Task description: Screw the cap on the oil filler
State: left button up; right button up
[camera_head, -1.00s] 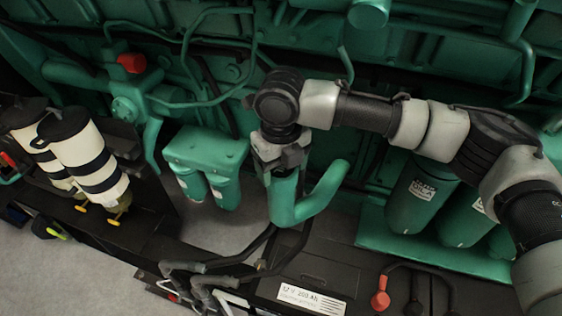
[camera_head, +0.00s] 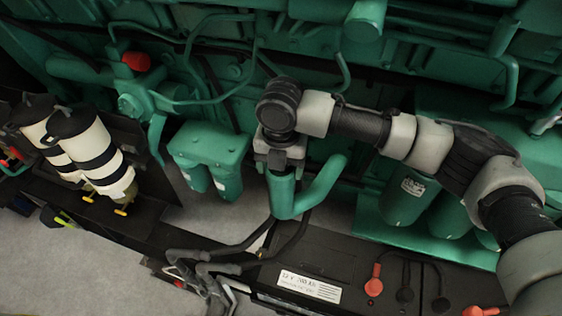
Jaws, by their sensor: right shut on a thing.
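The oil filler (camera_head: 283,198) is a thick green upright pipe with a bent branch rising to its right, in the middle of the head view. My right gripper (camera_head: 281,165) points down right over the top of this pipe. It is shut on the cap, which the fingers and wrist hide from view. The pipe's mouth is hidden too, so I cannot tell how far the cap sits on it.
Green twin filters (camera_head: 208,152) hang left of the filler. Larger green canisters (camera_head: 402,195) stand to the right, below my right arm. A black battery (camera_head: 345,262) with red and black terminals lies in front. White-and-black cylinders (camera_head: 95,150) stand at the left.

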dwell(0.3)
jog(key=m, duration=0.4)
jog(key=shift+m, duration=0.3)
jog(key=o, duration=1)
jog(key=shift+c, duration=0.3)
